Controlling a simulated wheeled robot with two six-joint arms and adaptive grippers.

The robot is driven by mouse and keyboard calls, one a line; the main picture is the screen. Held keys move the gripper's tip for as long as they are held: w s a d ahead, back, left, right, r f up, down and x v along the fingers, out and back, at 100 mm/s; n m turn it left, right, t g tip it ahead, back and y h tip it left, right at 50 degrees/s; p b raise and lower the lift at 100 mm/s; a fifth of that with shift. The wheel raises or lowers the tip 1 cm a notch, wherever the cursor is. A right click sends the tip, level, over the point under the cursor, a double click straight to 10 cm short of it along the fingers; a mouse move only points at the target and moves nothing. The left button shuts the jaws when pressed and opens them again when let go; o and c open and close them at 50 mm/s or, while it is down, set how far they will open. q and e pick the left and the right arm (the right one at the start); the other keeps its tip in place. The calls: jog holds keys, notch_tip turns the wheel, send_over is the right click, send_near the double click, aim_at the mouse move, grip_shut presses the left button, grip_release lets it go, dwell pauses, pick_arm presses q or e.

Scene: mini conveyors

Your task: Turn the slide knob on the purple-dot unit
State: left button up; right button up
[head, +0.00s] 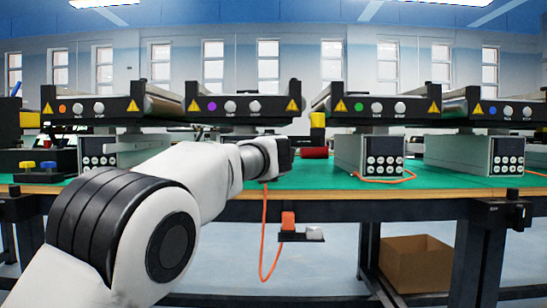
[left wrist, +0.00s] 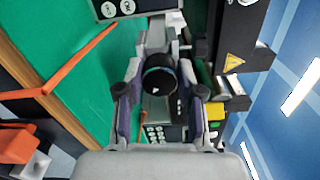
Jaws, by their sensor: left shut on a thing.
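The purple-dot unit (head: 240,107) is a small black-fronted conveyor with a purple dot (head: 212,105), two round white buttons and warning triangles, right of centre-left in the head view. My left gripper (head: 284,153) is below its front; the hand hides what lies behind it. In the left wrist view, the left gripper (left wrist: 160,60) has its fingers on either side of a round black knob (left wrist: 158,80) with a small white mark, and is shut on it. The knob's mounting is largely hidden. My right gripper is not in view.
Units with an orange dot (head: 62,107), a green dot (head: 358,106) and a blue dot (head: 478,109) flank it. Grey control boxes (head: 368,155) stand on the green bench top (head: 330,181). An orange cable (head: 265,230) hangs over the front edge. A cardboard box (head: 416,262) is below.

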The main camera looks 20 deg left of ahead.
pick_arm(q)
jog(key=shift+d+r+n, duration=0.1)
jog(key=shift+r+n, duration=0.05)
jog(key=shift+n, duration=0.45)
jog(key=o, duration=0.9)
jog(key=shift+c, duration=0.2)
jog(key=o, duration=0.3)
jog(key=shift+w+d, duration=0.1)
